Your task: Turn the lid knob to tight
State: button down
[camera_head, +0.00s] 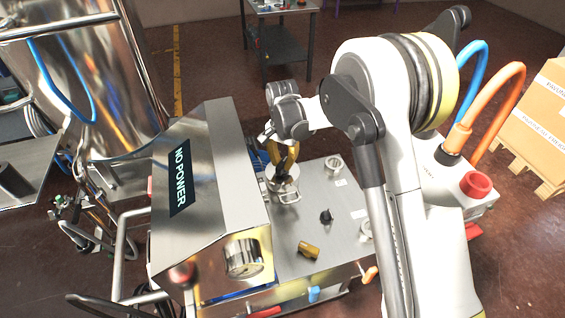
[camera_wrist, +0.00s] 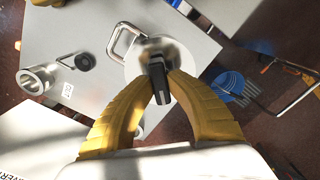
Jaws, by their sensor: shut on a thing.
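The black lid knob (camera_wrist: 158,72) stands in the middle of a round metal lid (camera_wrist: 138,62) with a loop handle at its side. In the wrist view, the two yellow fingers of my gripper (camera_wrist: 163,92) are closed in on the knob from both sides. In the head view, the lid (camera_head: 285,192) is on the steel machine top and my gripper (camera_head: 281,172) points down onto it.
On the machine top (camera_head: 290,230) are a second black knob (camera_head: 326,216), a metal cup (camera_head: 333,163) and a yellow piece (camera_head: 308,250). A sloped housing with a "NO POWER" panel (camera_head: 181,175) rises close on the left.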

aim_at(283, 163)
jog(key=c, duration=1.3)
grip_release()
notch_tip(283, 163, up, 12)
